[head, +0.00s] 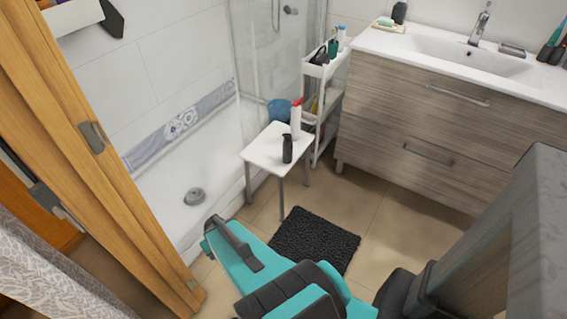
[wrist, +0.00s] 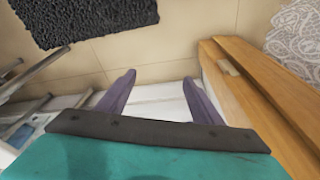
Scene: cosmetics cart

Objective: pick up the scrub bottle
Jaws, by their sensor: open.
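Two bottles stand on a small white stool (head: 262,151) in the head view: a dark bottle (head: 287,149) near its front and a taller white bottle with a red top (head: 296,118) behind. More bottles, one of them white (head: 341,36), stand on the white cart (head: 312,70). I cannot read labels, so I cannot tell which is the scrub bottle. My teal arm is in front of the stool, below it in the picture. In the wrist view my gripper (wrist: 158,88) is open, its two fingers apart with nothing between them. The fingertips are not clear in the head view.
A black mat (head: 315,243) lies on the tiled floor before the stool. A wooden door frame (head: 105,150) is close on the left. The shower tray (head: 175,175) lies behind it. A vanity (head: 440,120) stands right of the cart. A blue bucket (head: 279,110) is behind the stool.

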